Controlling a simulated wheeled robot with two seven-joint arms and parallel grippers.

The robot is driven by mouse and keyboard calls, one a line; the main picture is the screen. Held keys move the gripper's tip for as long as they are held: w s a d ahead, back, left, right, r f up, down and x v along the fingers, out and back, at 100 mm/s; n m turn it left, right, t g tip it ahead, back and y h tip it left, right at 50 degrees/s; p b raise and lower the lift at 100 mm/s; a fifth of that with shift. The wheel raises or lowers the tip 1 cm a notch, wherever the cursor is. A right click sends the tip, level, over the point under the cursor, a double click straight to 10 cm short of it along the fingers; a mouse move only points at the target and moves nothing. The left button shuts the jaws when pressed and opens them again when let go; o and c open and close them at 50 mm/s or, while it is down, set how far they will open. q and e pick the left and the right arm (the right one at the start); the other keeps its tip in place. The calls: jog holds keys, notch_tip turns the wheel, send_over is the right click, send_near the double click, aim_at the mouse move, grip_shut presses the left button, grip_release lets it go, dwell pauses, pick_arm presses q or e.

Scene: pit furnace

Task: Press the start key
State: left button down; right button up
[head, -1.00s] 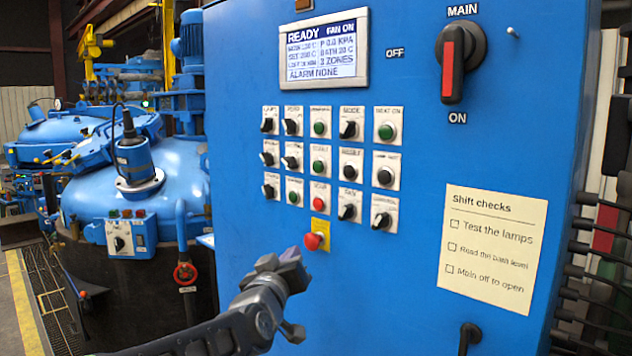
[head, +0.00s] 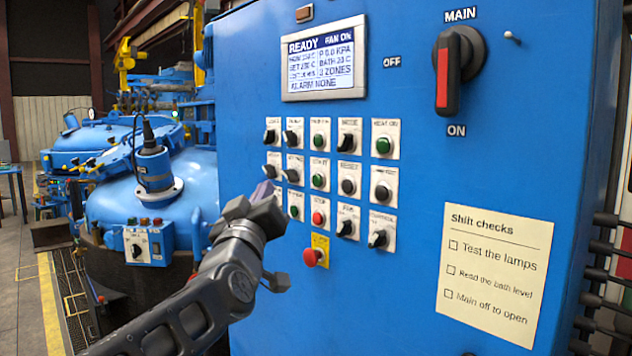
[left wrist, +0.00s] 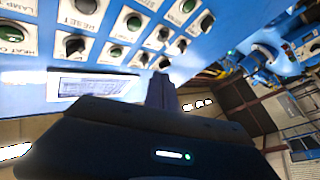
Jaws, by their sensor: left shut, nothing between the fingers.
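The blue cabinet's key panel holds rows of small buttons and switches on white plates. Most labels are too blurred for me to tell the start key for sure. Green buttons show at the middle of the top row (head: 320,139) and second row (head: 318,180), and a red one (head: 318,217) below them. My left gripper (head: 264,190) is shut and empty, in front of the panel's lower left, hiding part of the left keys. In the left wrist view the dark fingertips (left wrist: 161,92) point toward the panel; contact cannot be told. My right gripper is not in view.
A red mushroom button (head: 313,257) on a yellow plate sticks out below the keys. A display (head: 324,62) reads READY. The main switch (head: 450,70) stands at upper right, above a paper note (head: 494,262). Blue furnace vessels (head: 150,200) stand at left.

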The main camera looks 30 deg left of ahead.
aim_at(317, 180)
pick_arm(q)
jog(key=w+d+p, duration=0.2)
jog(key=w+p, duration=0.3)
jog(key=w, duration=0.3)
jog(key=shift+d, duration=0.2)
jog(key=shift+w, duration=0.25)
dwell(1.8)
jog(key=shift+w+d, duration=0.15)
jog(key=shift+w, duration=0.1)
jog(key=shift+w+d, duration=0.1)
jog(key=shift+w, duration=0.25)
dwell(0.6)
dwell(0.3)
jog(key=shift+s+a+b, duration=0.25)
jog(key=shift+s+b, duration=0.15)
jog(key=shift+s, duration=0.35)
jog(key=shift+s, duration=0.1)
